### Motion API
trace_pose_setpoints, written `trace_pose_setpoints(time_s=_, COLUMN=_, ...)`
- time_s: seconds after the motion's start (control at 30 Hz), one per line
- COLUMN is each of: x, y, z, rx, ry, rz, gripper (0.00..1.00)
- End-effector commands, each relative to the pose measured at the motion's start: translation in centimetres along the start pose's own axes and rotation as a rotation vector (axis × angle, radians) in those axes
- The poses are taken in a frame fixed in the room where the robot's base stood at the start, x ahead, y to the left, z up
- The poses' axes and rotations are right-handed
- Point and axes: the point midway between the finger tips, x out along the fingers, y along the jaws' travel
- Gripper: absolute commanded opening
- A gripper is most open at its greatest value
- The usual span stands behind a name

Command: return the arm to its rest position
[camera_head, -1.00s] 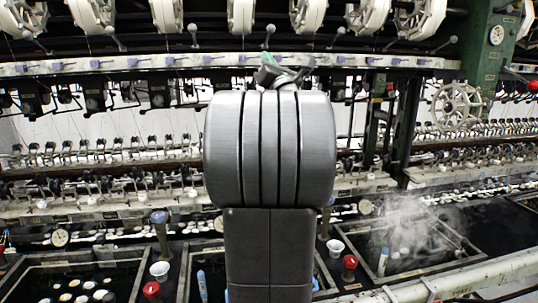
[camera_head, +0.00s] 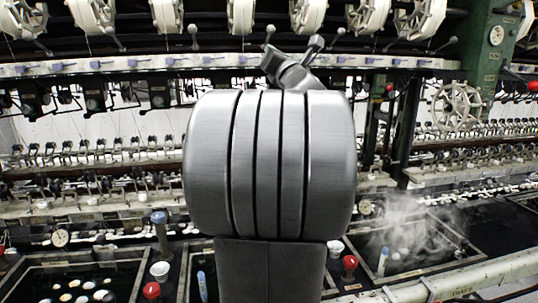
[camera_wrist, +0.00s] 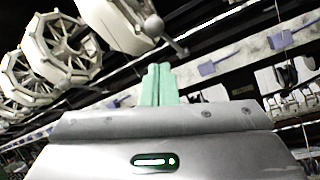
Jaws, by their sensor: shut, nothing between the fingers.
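My gripper (camera_wrist: 159,84) shows in the wrist view, its two pale green fingers together and nothing between them. Behind the fingers are white reels and the machine's rail. In the head view my arm stands upright in the middle, its thick grey ribbed part large and close to the camera. A grey link sticks out above it, in front of the rail. The gripper's fingers cannot be made out in the head view.
White reels (camera_head: 92,14) hang along the top, above a long pale rail (camera_head: 60,67). Dark basins stand below; the left one (camera_head: 135,262) holds pale round things, and steam rises at the right one. Cups and red knobs (camera_head: 151,290) stand between basins. A pale pipe (camera_head: 470,280) crosses the front right.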

Motion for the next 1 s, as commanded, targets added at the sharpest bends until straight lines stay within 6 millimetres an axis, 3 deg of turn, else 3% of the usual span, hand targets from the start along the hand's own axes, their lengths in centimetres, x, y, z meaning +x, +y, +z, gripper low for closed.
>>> trace_pose_setpoints(time_s=0.57, x=-11.3, y=0.1, z=0.2, rx=0.000, ry=0.011, rz=-0.015, gripper=0.00)
trace_pose_setpoints(time_s=1.0, x=-1.8, y=0.3, z=0.5, rx=0.005, ry=0.014, rz=-0.009, gripper=0.00)
